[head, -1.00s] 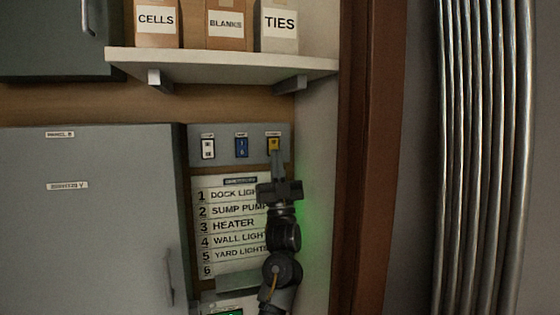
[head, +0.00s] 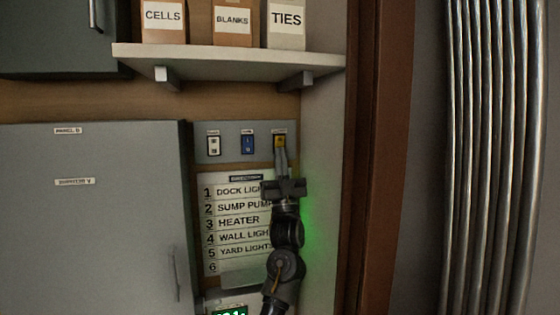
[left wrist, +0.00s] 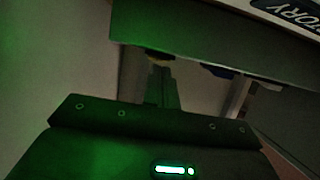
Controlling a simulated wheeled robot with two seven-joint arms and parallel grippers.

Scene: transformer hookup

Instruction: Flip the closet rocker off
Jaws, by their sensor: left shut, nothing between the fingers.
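A grey switch plate (head: 220,147) on the wall carries three rockers in a row: white (head: 214,145), blue (head: 247,144) and yellow (head: 279,141). Small labels above them are too blurred to read. My left gripper (head: 280,152) is shut and empty, pointing up, with its fingertips at the lower part of the yellow rocker. Whether they touch it I cannot tell. In the left wrist view, the shut fingers (left wrist: 162,85) reach up to a small yellow patch at the plate's underside. The right gripper is not in view.
Below the plate hangs a directory card (head: 225,222) listing circuits. A grey cabinet (head: 95,220) stands at left. A shelf (head: 225,58) with boxes marked CELLS, BLANKS and TIES is above. A brown post (head: 365,180) and metal conduits (head: 490,160) are at right.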

